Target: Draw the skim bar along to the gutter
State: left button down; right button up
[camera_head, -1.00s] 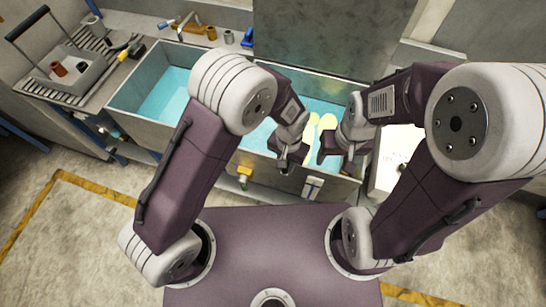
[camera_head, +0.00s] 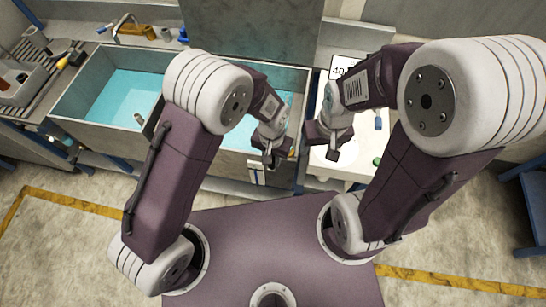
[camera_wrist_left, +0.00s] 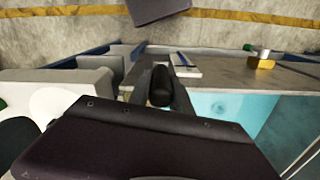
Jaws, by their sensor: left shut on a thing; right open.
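My left gripper (camera_head: 270,155) is at the front right corner of the right basin (camera_head: 292,82), which holds blue water. In the left wrist view its jaws (camera_wrist_left: 160,95) are shut on a dark rounded piece (camera_wrist_left: 160,86), taken as the skim bar's handle. The rest of the bar is hidden. Blue water (camera_wrist_left: 215,108) shows to the right of it. My right gripper (camera_head: 318,135) is open and empty, just right of the basin by the white bench top. I cannot pick out the gutter; my arms cover part of this area.
A left basin (camera_head: 130,95) also holds blue water. A white bench (camera_head: 360,160) stands right of the basins, with a display panel (camera_head: 343,66) at its back. Floor shows in front.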

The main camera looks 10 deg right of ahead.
pick_arm(q)
jog(key=shift+r, duration=0.1)
jog(key=c, duration=1.2)
grip_release()
jog(key=shift+o, duration=0.2)
notch_tip(320, 180, up, 9)
jog(key=shift+b, duration=0.65)
